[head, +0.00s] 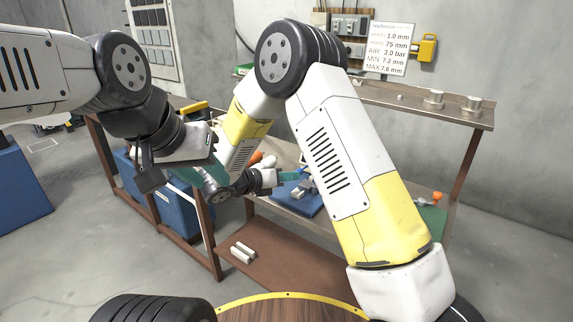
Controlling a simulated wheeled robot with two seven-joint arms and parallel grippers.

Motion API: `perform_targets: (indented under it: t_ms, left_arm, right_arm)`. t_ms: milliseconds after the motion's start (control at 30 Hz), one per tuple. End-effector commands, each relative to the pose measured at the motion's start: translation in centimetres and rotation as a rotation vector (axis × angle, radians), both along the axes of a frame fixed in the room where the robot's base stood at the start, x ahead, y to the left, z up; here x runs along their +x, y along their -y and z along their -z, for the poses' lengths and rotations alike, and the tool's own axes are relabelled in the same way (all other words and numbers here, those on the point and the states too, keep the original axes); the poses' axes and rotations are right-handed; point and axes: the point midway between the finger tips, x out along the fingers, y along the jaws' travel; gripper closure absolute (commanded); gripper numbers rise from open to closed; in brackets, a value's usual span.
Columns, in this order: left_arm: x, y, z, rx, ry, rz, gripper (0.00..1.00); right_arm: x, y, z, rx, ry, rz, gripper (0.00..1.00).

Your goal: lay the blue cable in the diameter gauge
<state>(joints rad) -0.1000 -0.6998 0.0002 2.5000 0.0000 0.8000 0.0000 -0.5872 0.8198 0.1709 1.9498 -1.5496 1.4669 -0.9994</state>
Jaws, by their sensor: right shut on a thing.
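My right gripper (284,177) is low over the near side of the workbench, beside a blue mat (311,208). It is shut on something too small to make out. Small grey metal pieces (305,188) lie on the mat by its fingertips; I cannot tell whether they are the diameter gauge. I cannot pick out the blue cable. My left gripper (180,166) hangs to the left of the right one, over the bench's left part. Its fingers are seen at an angle and I cannot tell whether it is open. My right arm hides much of the bench.
A raised shelf (415,101) with metal cylinders (433,99) runs along the back wall. Blue boxes (180,201) stand under the bench at left. Two white bars (243,252) lie on the lower shelf. A green piece (434,221) with an orange top sits at the right.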

Motion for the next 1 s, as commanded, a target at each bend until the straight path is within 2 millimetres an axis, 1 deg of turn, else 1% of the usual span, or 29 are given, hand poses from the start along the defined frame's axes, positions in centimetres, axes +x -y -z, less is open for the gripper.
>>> perform_targets:
  t_ms: [600,800,1000]
  left_arm:
    - [0.0,0.0,0.0,0.000,0.000,0.000,0.64]
    - [0.0,0.0,0.0,0.000,0.000,0.000,0.64]
    - [0.0,0.0,0.0,0.000,0.000,0.000,0.64]
  right_arm:
    - [0.0,0.0,4.4,-0.001,-0.001,-0.001,1.00]
    - [0.0,0.0,5.4,-0.001,0.000,-0.001,1.00]
    - [0.0,0.0,5.9,-0.001,0.000,-0.001,1.00]
